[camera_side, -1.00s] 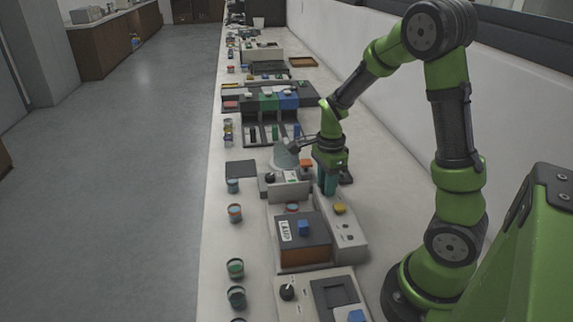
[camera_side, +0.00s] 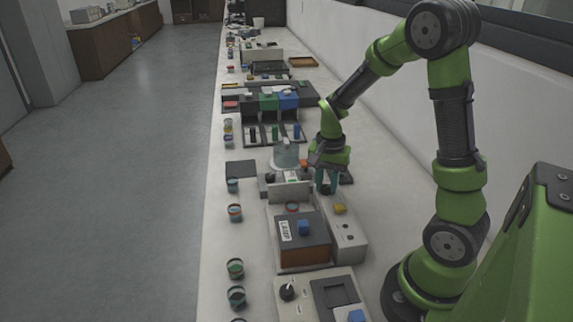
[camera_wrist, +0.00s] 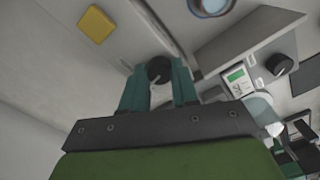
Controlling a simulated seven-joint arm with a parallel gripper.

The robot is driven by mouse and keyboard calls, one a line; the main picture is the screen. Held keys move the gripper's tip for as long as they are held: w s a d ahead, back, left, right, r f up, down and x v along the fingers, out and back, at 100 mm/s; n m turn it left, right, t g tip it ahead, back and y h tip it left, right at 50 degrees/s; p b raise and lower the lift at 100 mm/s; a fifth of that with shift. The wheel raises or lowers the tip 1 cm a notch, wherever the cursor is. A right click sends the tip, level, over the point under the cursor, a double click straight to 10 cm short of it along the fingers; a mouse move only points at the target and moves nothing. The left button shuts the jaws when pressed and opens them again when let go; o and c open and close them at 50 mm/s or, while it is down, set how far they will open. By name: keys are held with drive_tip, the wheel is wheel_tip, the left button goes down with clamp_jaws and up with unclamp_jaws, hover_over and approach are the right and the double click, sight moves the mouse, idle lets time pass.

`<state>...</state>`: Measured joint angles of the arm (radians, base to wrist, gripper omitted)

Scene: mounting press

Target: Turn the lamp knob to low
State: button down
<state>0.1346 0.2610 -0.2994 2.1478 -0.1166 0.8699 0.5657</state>
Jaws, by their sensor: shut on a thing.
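My gripper (camera_side: 326,190) points down at the back of the white-and-grey machine, just beyond the yellow button (camera_side: 340,208). In the wrist view, the teal fingers of my gripper (camera_wrist: 159,90) are on either side of a round black knob (camera_wrist: 159,69) with a pale mark, shut on it. A LAMP label (camera_side: 286,231) lies on the dark-topped box in front. Another black knob (camera_wrist: 280,64) stands on the panel to the right in the wrist view.
A small green display (camera_wrist: 237,76) is on the panel beside that other knob. A clear dome (camera_side: 287,157) stands close left of my gripper. Several small cups line the bench's left edge.

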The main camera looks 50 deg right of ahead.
sight(326, 187)
drive_tip(key=n, duration=0.5)
drive_tip(key=shift+n, duration=0.6)
drive_tip(key=c, duration=0.9)
unclamp_jaws()
drive_tip(key=shift+o, duration=0.2)
drive_tip(key=shift+r, duration=0.1)
wheel_tip(326, 187, up, 17)
